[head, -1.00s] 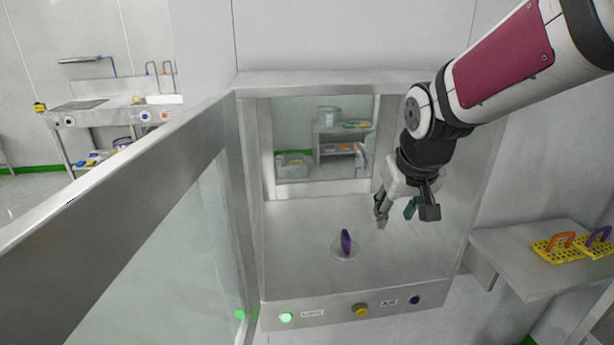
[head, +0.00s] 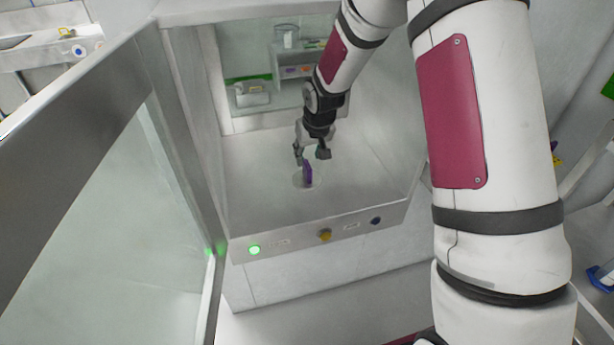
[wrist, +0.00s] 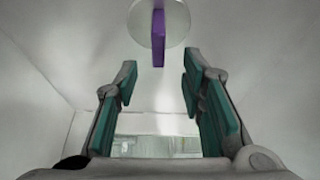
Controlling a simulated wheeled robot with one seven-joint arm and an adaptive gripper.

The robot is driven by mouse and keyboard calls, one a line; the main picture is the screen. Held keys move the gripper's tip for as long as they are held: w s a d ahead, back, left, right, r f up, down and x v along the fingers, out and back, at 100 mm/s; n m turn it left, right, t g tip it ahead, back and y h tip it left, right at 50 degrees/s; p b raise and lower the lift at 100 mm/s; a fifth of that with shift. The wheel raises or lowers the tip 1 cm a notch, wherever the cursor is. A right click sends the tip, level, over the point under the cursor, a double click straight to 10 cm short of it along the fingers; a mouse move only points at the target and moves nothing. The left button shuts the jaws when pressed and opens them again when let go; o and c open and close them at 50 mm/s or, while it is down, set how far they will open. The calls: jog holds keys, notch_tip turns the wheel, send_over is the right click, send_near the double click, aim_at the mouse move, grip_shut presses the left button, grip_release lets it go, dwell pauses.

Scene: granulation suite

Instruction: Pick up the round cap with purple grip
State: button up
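The round cap (head: 297,183) is a clear disc with an upright purple grip (head: 308,173). It lies on the floor of the steel pass-through chamber in the head view. In the wrist view the cap (wrist: 176,22) and its purple grip (wrist: 158,38) are at the top centre, beyond the fingers. My gripper (head: 311,156) is just behind and above the cap in the head view. In the wrist view my gripper (wrist: 160,88) has its teal-padded fingers spread wide with nothing between them. The grip appears apart from the fingers.
The chamber's glass door (head: 125,200) stands open at the left. Its front sill has a lit green button (head: 254,250), a yellow button (head: 325,235) and a dark blue button (head: 376,221). The chamber floor (head: 255,165) around the cap is bare. A rear window (head: 250,75) shows shelves beyond.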

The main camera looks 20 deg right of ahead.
aim_at(307, 165)
jog(key=shift+s+p+x, duration=0.15)
jog(key=shift+p+x, duration=0.15)
jog(key=shift+x, duration=1.45)
jog(key=shift+s+p+x, duration=0.15)
jog(key=shift+p+x, duration=0.1)
jog(key=shift+x, duration=1.5)
jog(key=shift+d+f, duration=0.1)
grip_shut()
